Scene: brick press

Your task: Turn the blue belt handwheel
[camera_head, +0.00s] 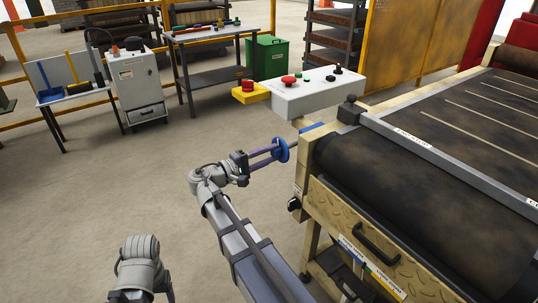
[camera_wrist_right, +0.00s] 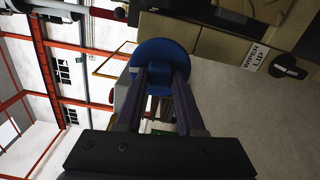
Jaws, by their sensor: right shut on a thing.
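The blue belt handwheel (camera_head: 283,150) is a small disc on a shaft at the left side of the belt press. It also shows in the right wrist view (camera_wrist_right: 161,50), facing the camera, with a blue hub in its middle. My right gripper (camera_head: 273,152) reaches it from the left. In the right wrist view its two dark fingers (camera_wrist_right: 161,78) lie on either side of the hub and are shut on it. The fingertips hide part of the wheel's face. A grey part of my left arm shows at the bottom left of the head view; its gripper does not show.
The press has a dark belt (camera_head: 400,190) and a wooden frame with a black handle (camera_head: 376,243). A control box (camera_head: 306,90) with a red button stands above the wheel. A black knob (camera_wrist_right: 289,67) is beside the "WIPER LIP" label.

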